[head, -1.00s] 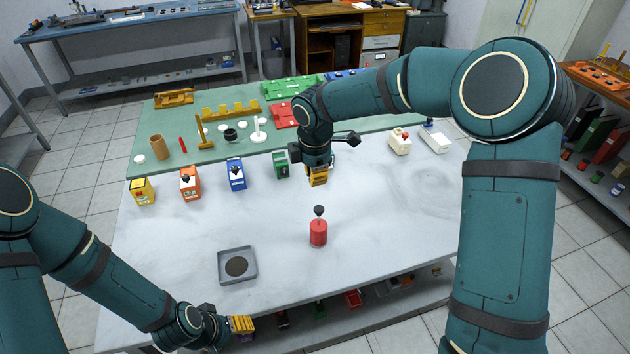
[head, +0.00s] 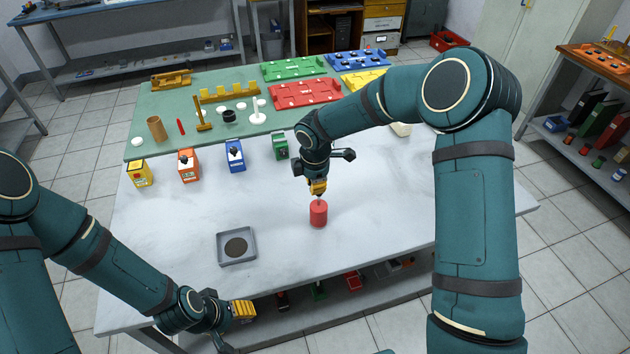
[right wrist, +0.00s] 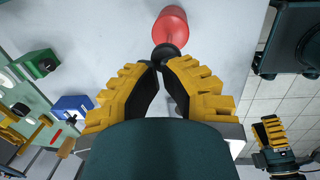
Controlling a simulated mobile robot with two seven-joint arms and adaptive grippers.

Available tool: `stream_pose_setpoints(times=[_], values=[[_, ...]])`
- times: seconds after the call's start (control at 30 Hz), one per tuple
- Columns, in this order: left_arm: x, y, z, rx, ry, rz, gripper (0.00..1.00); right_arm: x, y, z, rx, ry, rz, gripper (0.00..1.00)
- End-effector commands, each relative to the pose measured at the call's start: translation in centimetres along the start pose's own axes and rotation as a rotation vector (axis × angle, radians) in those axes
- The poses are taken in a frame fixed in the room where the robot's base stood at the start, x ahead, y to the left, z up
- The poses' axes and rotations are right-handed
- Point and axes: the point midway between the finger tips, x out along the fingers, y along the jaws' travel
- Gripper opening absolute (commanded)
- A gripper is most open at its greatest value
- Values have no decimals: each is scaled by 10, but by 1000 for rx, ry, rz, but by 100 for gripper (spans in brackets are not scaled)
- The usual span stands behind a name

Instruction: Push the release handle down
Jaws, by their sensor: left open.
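A red cylinder (head: 318,215) stands upright on the pale worktable (head: 180,270). In the right wrist view the red cylinder (right wrist: 170,25) has a thin stem ending in a black knob (right wrist: 164,54), which looks like the handle. My right gripper (head: 319,190) is directly above the cylinder. In the right wrist view my right gripper (right wrist: 156,66) has its fingertips together right at the knob, partly covering it; contact is hard to judge. In the head view the knob is hidden by the gripper. My left gripper (head: 250,311) is open and empty by the table's front edge.
A grey square tray (head: 222,259) with a dark disc is left of the cylinder. Yellow, orange (head: 188,166), blue (head: 235,156) and green boxes (head: 280,147) stand in a row behind. The green mat (head: 150,105) holds several parts. The table around the cylinder is clear.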

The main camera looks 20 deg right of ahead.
Motion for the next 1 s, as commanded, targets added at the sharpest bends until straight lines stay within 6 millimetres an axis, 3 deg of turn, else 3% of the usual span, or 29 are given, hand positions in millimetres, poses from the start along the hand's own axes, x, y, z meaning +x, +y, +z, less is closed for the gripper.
stream_pose_setpoints(times=[0.23, 0.53, 1.0], values=[[3, -1, 1, 0, -1, 0, 61, 4, -1, 0, 0, 0, 0, 0], [22, -8, 10, 5, -19, 2, 61, 42, -5, -2, 0, 0, -1, 0], [16, -6, 8, 5, -18, 2, 61, 35, -5, -3, 0, 0, 0, 0]])
